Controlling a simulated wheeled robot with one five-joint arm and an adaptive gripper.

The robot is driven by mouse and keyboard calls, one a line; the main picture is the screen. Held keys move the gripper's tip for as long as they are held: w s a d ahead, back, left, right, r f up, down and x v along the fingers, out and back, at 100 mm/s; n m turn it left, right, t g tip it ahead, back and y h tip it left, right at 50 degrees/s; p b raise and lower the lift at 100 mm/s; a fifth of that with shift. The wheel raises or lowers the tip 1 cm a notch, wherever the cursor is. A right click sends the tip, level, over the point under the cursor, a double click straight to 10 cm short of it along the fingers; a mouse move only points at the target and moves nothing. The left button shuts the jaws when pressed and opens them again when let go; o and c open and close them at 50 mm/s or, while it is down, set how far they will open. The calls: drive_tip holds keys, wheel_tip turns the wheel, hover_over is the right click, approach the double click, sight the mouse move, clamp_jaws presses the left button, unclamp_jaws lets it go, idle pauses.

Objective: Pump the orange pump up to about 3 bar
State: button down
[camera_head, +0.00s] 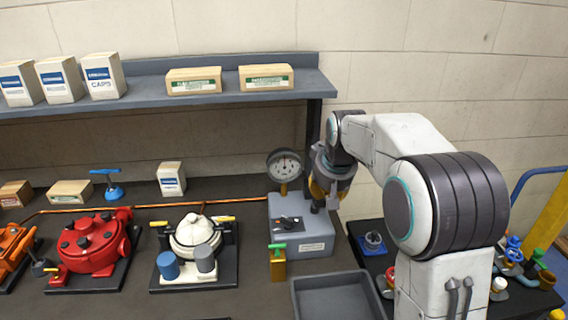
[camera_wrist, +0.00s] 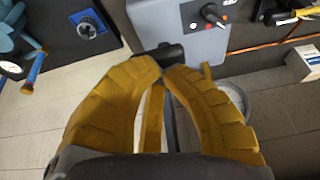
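The orange pump (camera_head: 12,248) stands at the left edge of the head view, partly cut off. A grey box (camera_head: 308,243) with a black selector knob (camera_head: 290,223) stands on the bench at centre, with a round gauge (camera_head: 285,164) above it. The gauge needle points about straight up; its figures are too small to read. My gripper (camera_head: 328,190) is at the box's right side. In the wrist view its yellow fingers (camera_wrist: 163,68) come together on a black handle (camera_wrist: 150,54) beside the box (camera_wrist: 178,30). The handle's lower part is hidden.
A red pump (camera_head: 92,243) and a white pump (camera_head: 195,235) stand between the orange pump and the box. A copper pipe (camera_head: 245,203) runs behind them. A green-topped brass valve (camera_head: 278,265) and a grey tray (camera_head: 338,298) are in front. A shelf (camera_head: 225,86) hangs above.

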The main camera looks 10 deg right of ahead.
drive_tip(key=shift+r, duration=0.1)
idle(0.4)
drive_tip(key=shift+r+p, duration=2.15)
drive_tip(key=shift+r, duration=0.3)
drive_tip(key=s+f+g, duration=0.3)
drive_tip(key=s+f, duration=0.5)
drive_tip(key=s, duration=0.4)
drive_tip(key=s+r+t, duration=0.1)
drive_tip(key=s+r, duration=0.2)
drive_tip(key=s, duration=0.7)
drive_tip(key=s+r+t, duration=0.2)
drive_tip(key=s+r, duration=0.2)
drive_tip(key=s, duration=0.6)
